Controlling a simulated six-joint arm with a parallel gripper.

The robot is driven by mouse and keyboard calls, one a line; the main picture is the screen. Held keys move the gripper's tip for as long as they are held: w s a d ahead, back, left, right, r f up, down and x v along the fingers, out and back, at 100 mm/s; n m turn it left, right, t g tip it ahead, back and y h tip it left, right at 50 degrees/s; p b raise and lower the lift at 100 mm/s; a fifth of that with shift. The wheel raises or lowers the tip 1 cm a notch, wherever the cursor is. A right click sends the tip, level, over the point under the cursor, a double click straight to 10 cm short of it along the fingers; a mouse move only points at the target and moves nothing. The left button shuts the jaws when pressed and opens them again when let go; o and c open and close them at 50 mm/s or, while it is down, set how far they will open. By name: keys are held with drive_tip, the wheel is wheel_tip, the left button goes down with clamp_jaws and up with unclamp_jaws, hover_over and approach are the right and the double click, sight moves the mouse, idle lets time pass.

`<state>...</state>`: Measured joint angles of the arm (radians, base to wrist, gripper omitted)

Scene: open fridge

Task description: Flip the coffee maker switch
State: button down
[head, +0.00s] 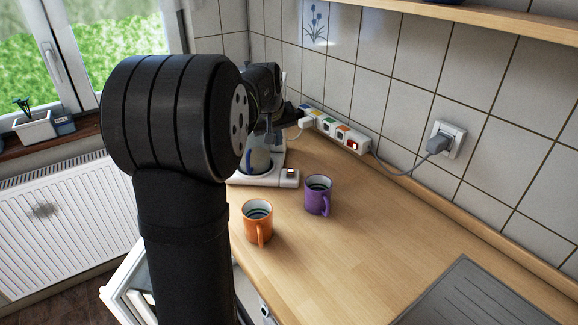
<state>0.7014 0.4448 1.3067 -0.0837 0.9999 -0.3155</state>
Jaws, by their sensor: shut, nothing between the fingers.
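The coffee maker stands at the back of the counter, left of centre, and my arm hides much of it. My gripper (274,137) is partly hidden behind my arm. It is shut and empty, over the coffee maker area, above and a little left of the switch, apparently apart from it.
A purple mug (318,196) stands right of the base, and an orange mug (257,222) nearer. A power strip (340,135) lies along the tiled wall, its cord running to a wall plug (437,145). The counter (370,225) is clear towards the sink (485,298).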

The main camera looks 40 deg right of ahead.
sight(290, 174)
drive_tip(key=d+f+m+y, duration=0.1)
drive_tip(key=d+f+m, duration=0.3)
drive_tip(key=shift+w+d+f, duration=0.15)
drive_tip(key=shift+f, duration=0.25)
drive_tip(key=shift+f, duration=0.1)
drive_tip(key=x, duration=1)
drive_tip(key=shift+w, duration=0.15)
drive_tip(key=shift+s+a+f+t+h, duration=0.25)
drive_tip(key=shift+f+t+h, duration=0.15)
drive_tip(key=shift+t, duration=0.3)
drive_tip(key=shift+d+r, duration=0.1)
drive_tip(key=shift+w, duration=0.15)
